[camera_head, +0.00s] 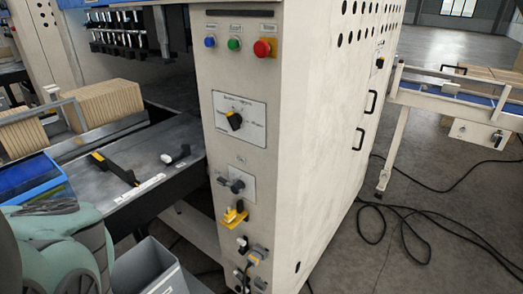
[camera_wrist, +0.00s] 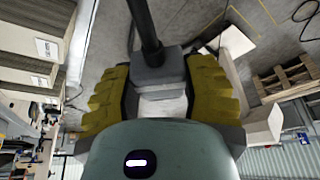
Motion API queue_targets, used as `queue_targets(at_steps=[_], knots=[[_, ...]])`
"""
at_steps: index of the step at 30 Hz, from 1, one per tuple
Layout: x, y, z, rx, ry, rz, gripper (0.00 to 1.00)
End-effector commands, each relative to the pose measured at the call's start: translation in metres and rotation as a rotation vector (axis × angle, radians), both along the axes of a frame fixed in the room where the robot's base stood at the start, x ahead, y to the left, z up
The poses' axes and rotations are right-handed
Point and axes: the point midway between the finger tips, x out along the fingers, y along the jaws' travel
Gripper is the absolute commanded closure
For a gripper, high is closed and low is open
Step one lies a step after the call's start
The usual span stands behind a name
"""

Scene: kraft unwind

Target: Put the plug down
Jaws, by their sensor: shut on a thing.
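In the wrist view a grey plug (camera_wrist: 158,72) with a black cable (camera_wrist: 145,25) sits between the yellow pads of my gripper (camera_wrist: 160,88). The gripper is shut on it, one pad on each side, and the cable runs away toward the top of the picture. The plug's lower part is partly hidden by the gripper. In the head view only part of my arm shows at the lower left; the gripper and the held plug are not visible there.
A white machine cabinet (camera_head: 325,150) has buttons, switches, a yellow fitting (camera_head: 235,215) and connectors low on its front. A dark table (camera_head: 135,160) holds a black-and-yellow tool (camera_head: 115,168) and a small white-and-black item (camera_head: 175,154). A grey bin (camera_head: 150,272) stands below. Cables lie on the right floor.

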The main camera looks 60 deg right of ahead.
Motion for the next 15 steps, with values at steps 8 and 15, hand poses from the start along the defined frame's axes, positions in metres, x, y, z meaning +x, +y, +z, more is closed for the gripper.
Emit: queue_targets(at_steps=[8, 15], knots=[[0.033, 0.012, 0.013, 0.005, -0.006, -0.079, 0.94], [0.055, 0.015, 0.023, 0.002, -0.006, -0.148, 0.94]])
